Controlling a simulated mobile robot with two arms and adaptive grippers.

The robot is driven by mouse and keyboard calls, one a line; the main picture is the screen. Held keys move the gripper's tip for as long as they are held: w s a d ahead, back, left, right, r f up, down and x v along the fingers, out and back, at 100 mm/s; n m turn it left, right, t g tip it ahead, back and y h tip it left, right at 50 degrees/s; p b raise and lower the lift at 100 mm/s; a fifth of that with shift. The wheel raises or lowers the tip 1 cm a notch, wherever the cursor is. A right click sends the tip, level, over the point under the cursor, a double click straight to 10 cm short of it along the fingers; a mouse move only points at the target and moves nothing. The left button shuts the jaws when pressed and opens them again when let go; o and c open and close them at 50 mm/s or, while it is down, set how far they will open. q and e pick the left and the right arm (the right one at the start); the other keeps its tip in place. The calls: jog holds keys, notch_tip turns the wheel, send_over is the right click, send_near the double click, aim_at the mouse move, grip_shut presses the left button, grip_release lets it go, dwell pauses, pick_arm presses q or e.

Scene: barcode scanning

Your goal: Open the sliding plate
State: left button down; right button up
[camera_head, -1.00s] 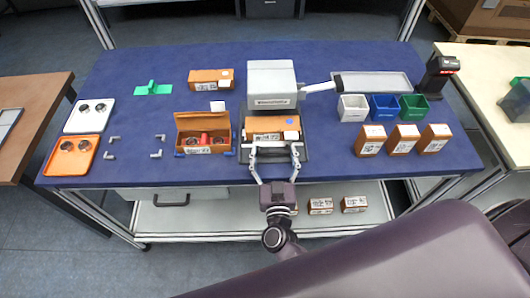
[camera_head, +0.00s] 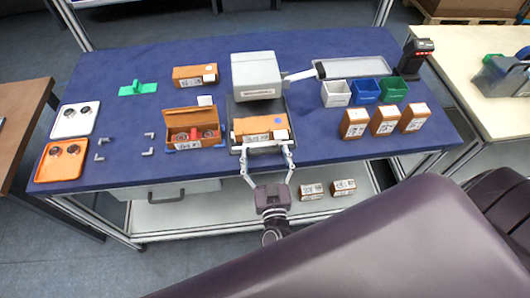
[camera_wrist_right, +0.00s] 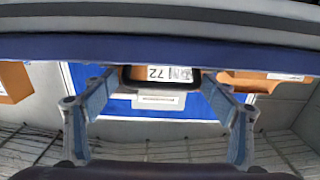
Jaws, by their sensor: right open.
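The dark sliding plate (camera_head: 236,145) extends forward from under the grey machine (camera_head: 257,75), out over the blue table. A brown box with a white label (camera_head: 260,126) lies on the plate. My right gripper (camera_head: 266,149) is at the front edge of the plate. Its two fingers are spread wide, one towards each side, with nothing held. In the right wrist view the open fingers (camera_wrist_right: 160,80) flank a dark rounded frame, with the labelled box (camera_wrist_right: 169,73) seen through it. I cannot tell whether the fingers touch the plate. My left gripper is not seen.
An open brown box (camera_head: 192,137) stands left of the plate. White, blue and green bins (camera_head: 365,91) and several brown boxes (camera_head: 384,121) stand to the right. A scanner (camera_head: 415,58) stands at the back right. Boxes (camera_head: 328,189) lie on the lower shelf.

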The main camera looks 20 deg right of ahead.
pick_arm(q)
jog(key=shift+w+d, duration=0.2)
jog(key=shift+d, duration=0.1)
pick_arm(e)
jog(key=v, duration=1.2)
jog(key=shift+r, duration=0.1)
jog(key=s+a+f+n+g+y+b, duration=0.1)
jog(key=s+a+f+n+g+y, duration=0.15)
jog(key=f, duration=0.75)
jog(key=s+a+f+n+g+y+b, duration=0.1)
jog(key=s+f+g+y, duration=0.15)
jog(key=f, duration=0.75)
jog(key=s+a+f+n+g+y+b, duration=0.1)
jog(key=s+f+n+g+y+b, duration=0.15)
jog(key=f, duration=0.75)
pick_arm(q)
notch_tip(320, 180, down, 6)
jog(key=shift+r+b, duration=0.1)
jog(key=shift+b, duration=0.55)
pick_arm(e)
jog(key=s+d+f+g+h, duration=0.1)
jog(key=s+d+f+g, duration=0.3)
jog(key=s+f, duration=0.5)
jog(key=s+d+f+g+h, duration=0.1)
jog(key=s+d+f+g, duration=0.4)
jog(key=s+d+f, duration=0.3)
jog(key=s+f, duration=0.1)
jog(key=s, duration=0.3)
